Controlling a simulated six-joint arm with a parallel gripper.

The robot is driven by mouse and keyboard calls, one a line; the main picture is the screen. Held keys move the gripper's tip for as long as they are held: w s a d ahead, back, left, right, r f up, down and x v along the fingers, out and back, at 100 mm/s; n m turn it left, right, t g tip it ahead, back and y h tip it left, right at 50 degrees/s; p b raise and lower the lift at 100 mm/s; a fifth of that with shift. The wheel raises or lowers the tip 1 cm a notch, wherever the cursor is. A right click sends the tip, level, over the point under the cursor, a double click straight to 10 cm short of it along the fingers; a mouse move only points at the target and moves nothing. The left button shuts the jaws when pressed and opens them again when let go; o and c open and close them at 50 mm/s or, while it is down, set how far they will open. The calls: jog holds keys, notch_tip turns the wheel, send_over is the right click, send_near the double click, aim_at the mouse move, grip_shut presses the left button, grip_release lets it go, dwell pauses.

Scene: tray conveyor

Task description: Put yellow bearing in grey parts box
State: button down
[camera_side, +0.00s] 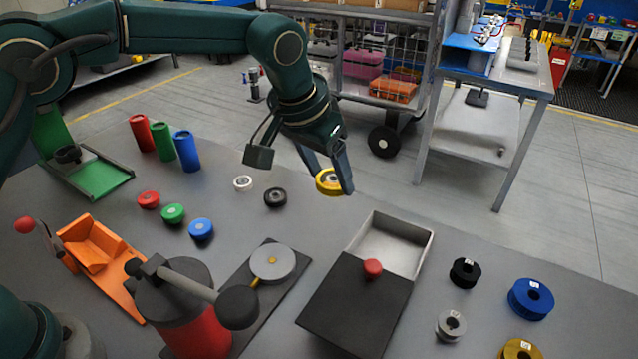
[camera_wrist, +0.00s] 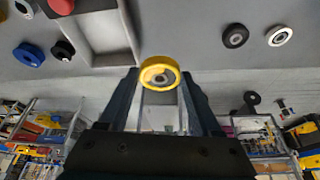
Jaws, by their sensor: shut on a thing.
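The yellow bearing (camera_side: 329,182) is a ring with a grey metal centre. My gripper (camera_side: 331,178) is shut on it and holds it in the air above the far part of the table, behind and left of the box. The wrist view shows the bearing (camera_wrist: 160,73) between the two fingertips (camera_wrist: 160,82). The grey parts box (camera_side: 429,245) stands on the table at right of centre. Its dark lid (camera_side: 350,312) with a red knob (camera_side: 372,268) is slid towards the front, so the far part of the box is open. The visible floor inside looks empty.
White (camera_side: 243,183) and black (camera_side: 275,198) bearings lie left of my gripper. Black (camera_side: 464,273), blue (camera_side: 531,299), grey (camera_side: 451,325) and yellow (camera_side: 521,349) spools lie right of the box. A red press-like device (camera_side: 190,310) stands front left.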

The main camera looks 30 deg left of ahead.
send_over(387, 261)
jog(key=s, duration=0.1)
jog(key=f, duration=0.6)
jog(key=shift+s+a+f, duration=0.15)
jog(key=shift+s+a, duration=0.05)
jog(key=shift+f, duration=2)
jog(key=shift+f, duration=0.15)
jog(key=shift+c, duration=1.8)
grip_release()
